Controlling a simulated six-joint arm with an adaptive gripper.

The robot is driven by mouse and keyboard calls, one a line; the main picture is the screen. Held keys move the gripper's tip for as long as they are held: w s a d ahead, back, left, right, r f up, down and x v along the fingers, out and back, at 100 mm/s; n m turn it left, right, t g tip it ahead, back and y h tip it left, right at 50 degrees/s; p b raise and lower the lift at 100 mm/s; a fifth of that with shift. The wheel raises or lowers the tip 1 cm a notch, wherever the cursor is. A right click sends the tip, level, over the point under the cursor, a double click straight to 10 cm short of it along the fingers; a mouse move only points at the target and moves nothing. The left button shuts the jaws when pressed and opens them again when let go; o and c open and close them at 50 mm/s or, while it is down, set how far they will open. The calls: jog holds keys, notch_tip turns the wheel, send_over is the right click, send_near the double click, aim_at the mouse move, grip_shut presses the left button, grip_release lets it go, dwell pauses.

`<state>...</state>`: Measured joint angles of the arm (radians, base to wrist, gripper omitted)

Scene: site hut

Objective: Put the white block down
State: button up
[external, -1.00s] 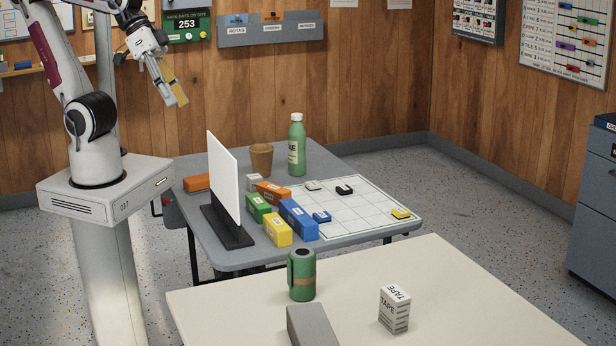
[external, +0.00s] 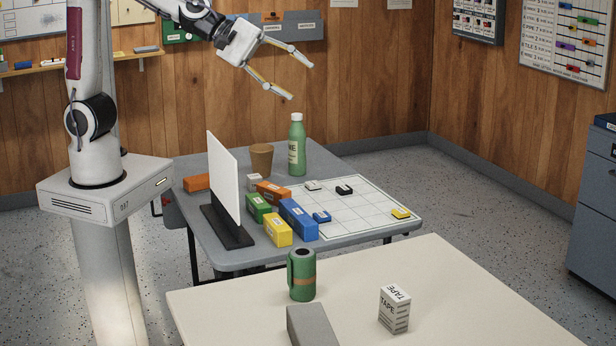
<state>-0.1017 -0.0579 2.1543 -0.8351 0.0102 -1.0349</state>
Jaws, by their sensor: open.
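My gripper (external: 301,81) is open and empty, high above the far side of the grey table (external: 335,152). A small pale block (external: 254,181) stands on that table, partly hidden by the upright white panel (external: 224,180) and the orange block (external: 273,193). A small white piece (external: 312,185) with a dark mark lies flat on the white gridded sheet (external: 365,208). I cannot tell which of these two is the white block. My gripper is well above both and touches nothing.
Green (external: 258,208), yellow (external: 278,230) and blue (external: 298,219) blocks stand beside the sheet. A brown cup (external: 261,159) and green bottle (external: 297,146) stand behind. Black (external: 344,189), small blue (external: 321,217) and yellow (external: 401,213) pieces lie on the sheet, which has free squares.

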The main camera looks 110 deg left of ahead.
jog(key=w+a+f+n+g+y, duration=0.25)
jog(key=a+f+n+y, duration=0.25)
jog(key=a+f+n, duration=0.5)
jog(key=w+a+f+n+g+y, duration=0.1)
jog(key=a+f+n+g+y, duration=0.4)
jog(key=a+n, duration=0.75)
jog(key=s+a+f+n+g, duration=0.1)
jog(key=s+f+n+g, duration=0.3)
jog(key=s+f+n, duration=0.1)
jog(key=s+a+f+n+g, duration=0.2)
jog(key=s+f+n+g, duration=0.3)
jog(key=s+f, duration=0.3)
jog(key=s+a+f+n+g+h, duration=0.1)
jog(key=s+f+n+g, duration=0.3)
jog(key=s+f+n, duration=0.3)
jog(key=shift+s+a+g, duration=0.25)
jog(key=shift+s+g, duration=0.1)
jog(key=shift+s, duration=0.6)
jog(key=shift+s+d+f+n, duration=0.15)
jog(key=shift+s+d+n, duration=0.05)
jog(key=shift+s+n, duration=0.25)
